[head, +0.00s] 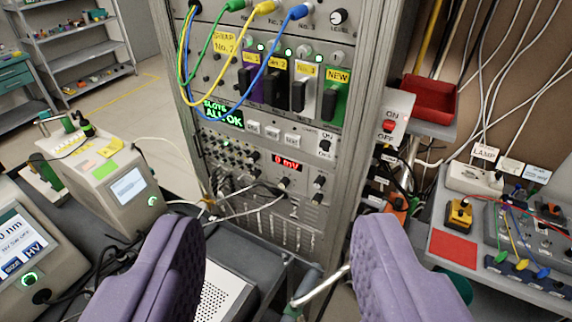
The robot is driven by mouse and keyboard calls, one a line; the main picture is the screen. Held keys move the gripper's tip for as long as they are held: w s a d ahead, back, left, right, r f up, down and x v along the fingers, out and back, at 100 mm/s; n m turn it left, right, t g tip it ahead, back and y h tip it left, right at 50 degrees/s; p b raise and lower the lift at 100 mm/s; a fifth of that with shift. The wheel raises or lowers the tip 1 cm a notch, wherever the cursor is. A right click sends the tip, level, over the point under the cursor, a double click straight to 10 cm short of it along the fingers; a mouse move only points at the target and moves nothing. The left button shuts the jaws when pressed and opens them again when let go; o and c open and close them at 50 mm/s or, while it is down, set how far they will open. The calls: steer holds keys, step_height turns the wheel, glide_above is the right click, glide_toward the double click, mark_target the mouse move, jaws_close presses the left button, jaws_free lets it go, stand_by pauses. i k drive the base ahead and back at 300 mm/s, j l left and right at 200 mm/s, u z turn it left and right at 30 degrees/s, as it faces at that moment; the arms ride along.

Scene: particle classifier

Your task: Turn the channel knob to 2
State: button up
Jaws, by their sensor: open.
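My gripper (278,245) shows as two purple padded fingers, wide apart with nothing between them. They are in front of and below the equipment rack (340,130), touching none of its controls. A module in the rack has a red display reading 0 mV (287,162). A small dark knob (283,184) sits just below that display, and two more dark knobs (319,190) sit to its right. Their labels are too small to read, so I cannot tell which is the channel knob or where it points.
Blue, yellow and green cables (243,95) hang across the rack's upper front. A grey cable (240,212) crosses its lower front. An ON/OFF switch box (389,125) is on the rack's right side. A bench (485,265) with wired boxes stands at right, instruments (125,185) at left.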

mark_target(285, 181)
steer(key=i+l+z, duration=0.15)
steer(key=i, duration=0.25)
steer(key=i+z, duration=0.2)
steer(key=i, duration=0.2)
steer(key=i+l, duration=0.05)
